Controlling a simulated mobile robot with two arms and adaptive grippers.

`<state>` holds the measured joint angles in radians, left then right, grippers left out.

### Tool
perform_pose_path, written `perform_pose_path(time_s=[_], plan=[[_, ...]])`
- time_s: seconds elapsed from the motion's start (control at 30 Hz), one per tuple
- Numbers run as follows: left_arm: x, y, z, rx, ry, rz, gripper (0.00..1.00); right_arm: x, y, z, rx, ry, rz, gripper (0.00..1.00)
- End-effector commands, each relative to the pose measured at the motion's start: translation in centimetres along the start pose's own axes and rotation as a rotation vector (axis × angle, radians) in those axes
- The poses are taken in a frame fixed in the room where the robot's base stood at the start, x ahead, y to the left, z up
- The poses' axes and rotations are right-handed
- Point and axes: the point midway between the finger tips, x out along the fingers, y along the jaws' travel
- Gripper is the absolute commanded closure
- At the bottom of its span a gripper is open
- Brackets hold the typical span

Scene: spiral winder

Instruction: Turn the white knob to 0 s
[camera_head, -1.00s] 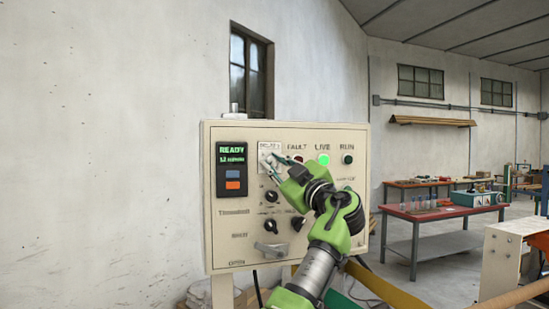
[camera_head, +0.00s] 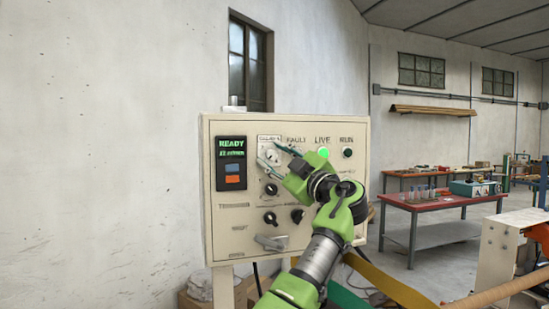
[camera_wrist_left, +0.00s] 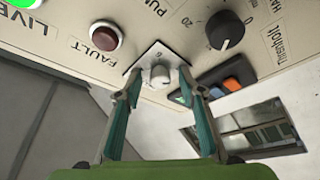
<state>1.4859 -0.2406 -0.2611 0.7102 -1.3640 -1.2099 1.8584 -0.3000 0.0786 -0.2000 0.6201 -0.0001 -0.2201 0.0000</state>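The white knob (camera_wrist_left: 160,73) sits on a small light plate on the control panel. Its pointer setting is too small to read. In the head view the knob (camera_head: 272,156) shows between the fingertips of my left gripper (camera_head: 269,155). In the left wrist view the gripper (camera_wrist_left: 159,80) is open, with one teal finger on each side of the knob and gaps between. No contact with the knob is visible. My right gripper is not in view.
The cream control panel (camera_head: 224,240) also carries a READY display (camera_head: 231,149), a lit green LIVE lamp (camera_head: 323,153), a dark red FAULT lamp (camera_wrist_left: 105,37) and black knobs (camera_head: 271,189). A red-topped table (camera_head: 425,207) stands to the right. The wall at left is clear.

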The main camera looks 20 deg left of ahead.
Motion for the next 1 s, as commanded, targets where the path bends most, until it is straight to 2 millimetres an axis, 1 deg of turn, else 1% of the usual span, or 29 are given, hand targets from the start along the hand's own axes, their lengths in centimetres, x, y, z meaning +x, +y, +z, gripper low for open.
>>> perform_pose_path(time_s=[0.23,0.37,0.47,0.7,0.8,0.9,1.0], plan=[[-0.1,0.0,0.0,0.001,0.000,0.000,0.64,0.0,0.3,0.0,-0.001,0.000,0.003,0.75],[-0.9,0.0,0.1,0.002,-0.001,0.000,0.64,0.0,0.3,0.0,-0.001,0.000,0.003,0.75],[-2.4,0.0,0.2,0.000,-0.002,0.002,0.64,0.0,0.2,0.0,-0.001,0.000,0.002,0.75],[-7.5,0.0,0.2,0.000,-0.003,0.001,0.64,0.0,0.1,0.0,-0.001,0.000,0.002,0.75],[-9.4,0.0,0.1,-0.001,-0.002,0.000,0.64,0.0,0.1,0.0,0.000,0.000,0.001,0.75],[-10.8,0.0,0.1,0.001,-0.002,0.001,0.64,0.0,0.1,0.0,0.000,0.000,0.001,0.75],[-11.6,0.0,0.1,0.001,-0.001,0.000,0.64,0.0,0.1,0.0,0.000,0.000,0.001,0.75]])
